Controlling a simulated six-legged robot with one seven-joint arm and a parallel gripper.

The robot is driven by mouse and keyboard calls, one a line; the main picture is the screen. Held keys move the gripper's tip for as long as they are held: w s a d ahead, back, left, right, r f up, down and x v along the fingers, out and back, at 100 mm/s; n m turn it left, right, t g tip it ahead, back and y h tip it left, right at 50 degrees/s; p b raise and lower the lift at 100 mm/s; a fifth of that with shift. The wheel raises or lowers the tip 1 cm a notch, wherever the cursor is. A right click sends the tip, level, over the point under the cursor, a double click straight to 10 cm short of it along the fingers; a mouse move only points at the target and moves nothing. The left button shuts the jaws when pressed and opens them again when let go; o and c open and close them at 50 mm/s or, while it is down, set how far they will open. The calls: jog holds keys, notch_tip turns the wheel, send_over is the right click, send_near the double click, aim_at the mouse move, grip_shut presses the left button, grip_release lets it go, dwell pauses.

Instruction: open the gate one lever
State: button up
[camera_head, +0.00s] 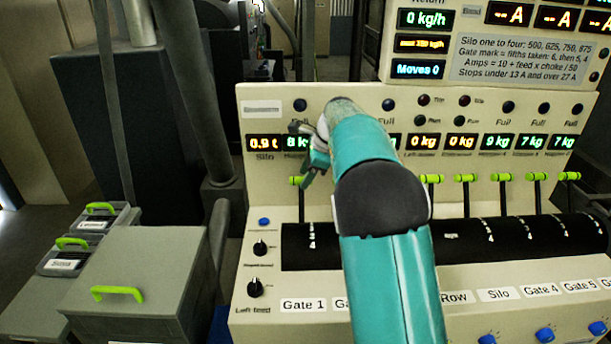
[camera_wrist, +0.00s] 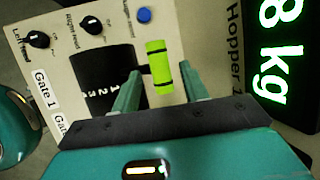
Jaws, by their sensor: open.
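The gate one lever has a bright green handle (camera_head: 297,181) at the left end of the lever row on the cream panel, above the white "Gate 1" label (camera_head: 303,305). The handle also shows in the wrist view (camera_wrist: 159,67), lying between my two teal fingertips. My gripper (camera_head: 311,163) is open, close to this lever at its upper right in the head view. A gap shows between each finger and the handle, so I see no grip on it. The lever's dark slot plate with white marks (camera_wrist: 100,80) lies left of the handle in the wrist view.
Other green-handled levers (camera_head: 466,178) stand to the right along the same dark band. My arm hides the middle ones. Two black knobs (camera_head: 260,248) and a blue button (camera_head: 264,222) sit left of gate one. Grey boxes with green handles (camera_head: 117,293) stand at lower left.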

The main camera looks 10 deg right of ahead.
jog(key=shift+w+a+f, duration=0.15)
jog(key=shift+w+f, duration=0.05)
jog(key=shift+f, duration=0.25)
jog(key=shift+r, duration=0.1)
grip_shut()
